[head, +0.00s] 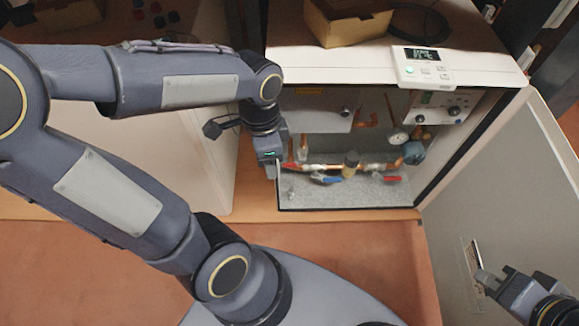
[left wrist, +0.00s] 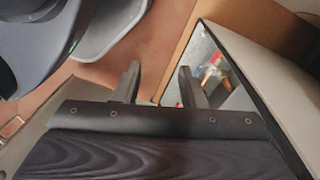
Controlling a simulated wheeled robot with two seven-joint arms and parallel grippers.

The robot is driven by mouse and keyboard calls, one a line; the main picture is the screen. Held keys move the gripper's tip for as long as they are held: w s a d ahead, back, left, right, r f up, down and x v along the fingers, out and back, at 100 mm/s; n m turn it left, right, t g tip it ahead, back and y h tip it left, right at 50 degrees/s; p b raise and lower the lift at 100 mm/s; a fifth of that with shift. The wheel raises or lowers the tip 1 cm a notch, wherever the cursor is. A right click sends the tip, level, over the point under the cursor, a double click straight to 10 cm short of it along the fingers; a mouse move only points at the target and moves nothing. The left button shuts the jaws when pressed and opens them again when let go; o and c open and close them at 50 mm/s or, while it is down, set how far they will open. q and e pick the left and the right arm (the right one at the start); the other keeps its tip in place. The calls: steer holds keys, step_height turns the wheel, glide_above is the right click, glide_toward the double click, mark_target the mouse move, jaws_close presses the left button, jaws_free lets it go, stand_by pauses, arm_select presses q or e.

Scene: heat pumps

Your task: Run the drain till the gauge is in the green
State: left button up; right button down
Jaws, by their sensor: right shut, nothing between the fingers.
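The heat pump cabinet (head: 400,68) stands open, with pipes and valves inside. A round white-faced gauge (head: 397,138) sits at the right of the pipework; its needle and coloured zones are too small to read. A blue lever (head: 325,180) and a red lever (head: 391,179) sit low on the pipes. I cannot tell which fitting is the drain. My left gripper (head: 272,172) is at the cabinet's left front edge, beside the pipework. In the left wrist view its fingers (left wrist: 160,78) are apart with nothing between them. My right gripper (head: 481,277) is shut and empty by the open door.
The door (head: 510,190) stands swung open on the right. A display panel (head: 420,66) is on the cabinet's top front edge. A cardboard box (head: 347,22) and a dark cable coil (head: 420,22) lie on top. Floor in front is clear.

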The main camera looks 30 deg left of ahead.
arm_select(q)
steer(key=w+f+m+g+y+b, duration=0.2)
steer(key=w+f+m+y, duration=0.1)
steer(key=f+m, duration=0.35)
steer(key=m+t+y+b, duration=0.6)
steer(key=m+y, duration=0.8)
steer(key=m, duration=1.1)
glide_toward(290, 165)
steer(key=a+f, duration=0.1)
steer(key=a, duration=0.2)
steer(key=x, duration=0.2)
steer(key=b+x, duration=0.1)
steer(key=x, duration=0.2)
steer(key=w+x, duration=0.1)
steer(key=x, duration=0.1)
steer(key=shift+a+f, duration=0.1)
jaws_close()
